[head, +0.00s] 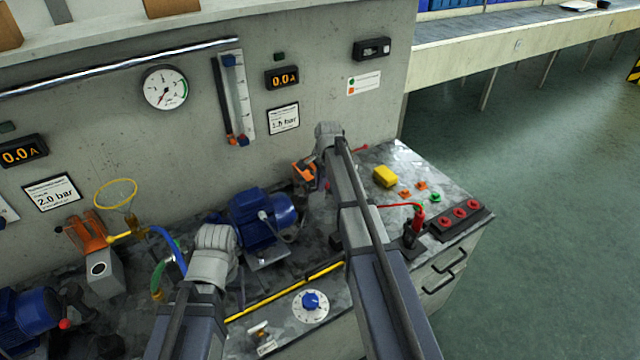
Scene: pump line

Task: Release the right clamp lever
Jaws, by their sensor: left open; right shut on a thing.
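My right gripper (327,162) is at the back of the bench, past the right blue pump, and my own arm hides most of its fingers. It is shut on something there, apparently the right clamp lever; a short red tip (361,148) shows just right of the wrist. The lever's angle cannot be made out. An orange part (303,172) sits just left of this gripper. My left gripper (236,282) is open, low over the bench in front of the right blue pump (262,218); its fingers are largely hidden.
A yellow block (384,177) and small orange and green pieces lie on the right of the bench. A black strip with red knobs (460,219) is at the right edge. The wall (310,45) stands behind.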

